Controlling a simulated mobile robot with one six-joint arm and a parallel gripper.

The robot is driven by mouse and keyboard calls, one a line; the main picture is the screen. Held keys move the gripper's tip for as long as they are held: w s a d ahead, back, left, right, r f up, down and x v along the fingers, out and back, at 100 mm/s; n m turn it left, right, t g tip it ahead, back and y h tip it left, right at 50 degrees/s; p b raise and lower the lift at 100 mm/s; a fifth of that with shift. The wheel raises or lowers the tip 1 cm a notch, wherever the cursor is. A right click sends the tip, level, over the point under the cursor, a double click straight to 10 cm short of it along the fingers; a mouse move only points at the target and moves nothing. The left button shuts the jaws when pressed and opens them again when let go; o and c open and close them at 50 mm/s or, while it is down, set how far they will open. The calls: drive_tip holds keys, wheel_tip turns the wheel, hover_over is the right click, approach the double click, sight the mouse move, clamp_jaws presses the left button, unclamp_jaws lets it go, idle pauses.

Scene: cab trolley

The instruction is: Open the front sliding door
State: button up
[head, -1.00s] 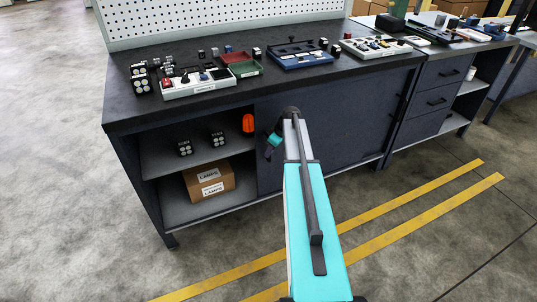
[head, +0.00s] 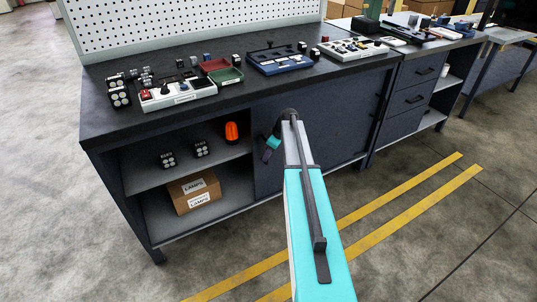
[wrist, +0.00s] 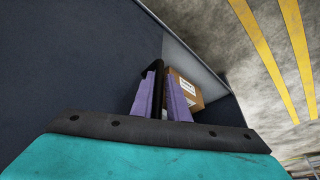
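The front sliding door (head: 335,125) is a dark blue panel on the workbench front. It covers the right part of the cabinet, and the left part stands open. In the wrist view the door (wrist: 75,60) fills the left side. My gripper (head: 267,150) is at the door's left edge. In the wrist view its purple fingers (wrist: 160,95) stand either side of a black upright handle (wrist: 157,72) and appear closed on it. In the head view the handle is mostly hidden by my gripper and wrist.
The open shelves hold a cardboard lamp box (head: 194,190), an orange object (head: 231,131) and small dark lamp blocks (head: 168,160). Trays and parts stand on the worktop (head: 110,78). A drawer unit (head: 412,97) stands to the right. Yellow-lined floor (head: 400,195) in front is clear.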

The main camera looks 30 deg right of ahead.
drive_tip(key=o, duration=0.3)
drive_tip(key=shift+a, duration=0.1)
drive_tip(key=shift+w, duration=0.1)
drive_tip(key=shift+r, duration=0.1)
drive_tip(key=shift+r, duration=0.15)
drive_tip(key=v, duration=1.3)
drive_tip(key=shift+r, duration=0.15)
